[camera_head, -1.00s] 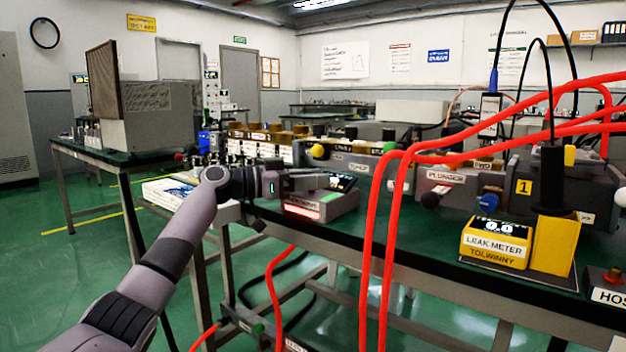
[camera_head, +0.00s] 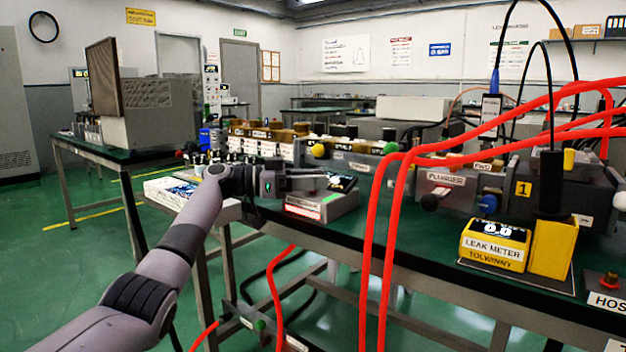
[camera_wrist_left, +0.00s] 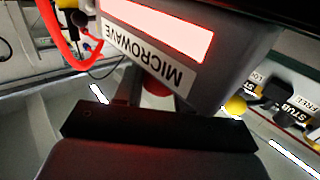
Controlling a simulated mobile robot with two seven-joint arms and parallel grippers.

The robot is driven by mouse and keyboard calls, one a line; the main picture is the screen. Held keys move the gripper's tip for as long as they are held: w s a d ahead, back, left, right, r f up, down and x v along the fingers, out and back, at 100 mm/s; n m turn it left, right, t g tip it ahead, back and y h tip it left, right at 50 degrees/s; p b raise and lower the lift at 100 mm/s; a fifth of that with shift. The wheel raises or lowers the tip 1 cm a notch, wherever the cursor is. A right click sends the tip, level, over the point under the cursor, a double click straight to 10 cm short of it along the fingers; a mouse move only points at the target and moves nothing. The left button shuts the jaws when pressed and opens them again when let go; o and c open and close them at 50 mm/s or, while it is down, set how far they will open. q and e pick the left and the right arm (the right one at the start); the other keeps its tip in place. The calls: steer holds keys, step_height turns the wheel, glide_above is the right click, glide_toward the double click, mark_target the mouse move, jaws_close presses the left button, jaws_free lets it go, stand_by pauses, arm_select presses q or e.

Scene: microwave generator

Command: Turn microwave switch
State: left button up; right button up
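The microwave box (camera_head: 322,205) is a grey case on the front edge of the green bench, with a small dark display on top. In the left wrist view it shows upside down, with a "MICROWAVE" label (camera_wrist_left: 140,45) and a glowing pink-red panel (camera_wrist_left: 165,28). A red round knob (camera_wrist_left: 157,86), likely the switch, shows partly below the label. My left gripper (camera_head: 318,181) is at the box's left side in the head view. In the left wrist view its two fingers (camera_wrist_left: 156,92) stand apart on either side of the knob; I cannot tell whether they press on it. My right gripper is not in view.
Thick red cables (camera_head: 385,220) hang before the bench right of the box. A yellow leak meter (camera_head: 493,250) stands farther right. A row of grey waveguide parts (camera_head: 357,163) lies behind the box. A white box (camera_head: 175,192) sits left of my gripper. The bench between cables and meter is clear.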

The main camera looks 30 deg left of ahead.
arm_select(q)
steer(key=o, duration=0.3)
steer(key=shift+a, duration=0.15)
steer(key=p+v, duration=0.1)
steer(key=v, duration=0.6)
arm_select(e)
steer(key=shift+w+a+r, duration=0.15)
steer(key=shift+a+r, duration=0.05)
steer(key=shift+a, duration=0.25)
arm_select(q)
steer(key=shift+s, duration=0.1)
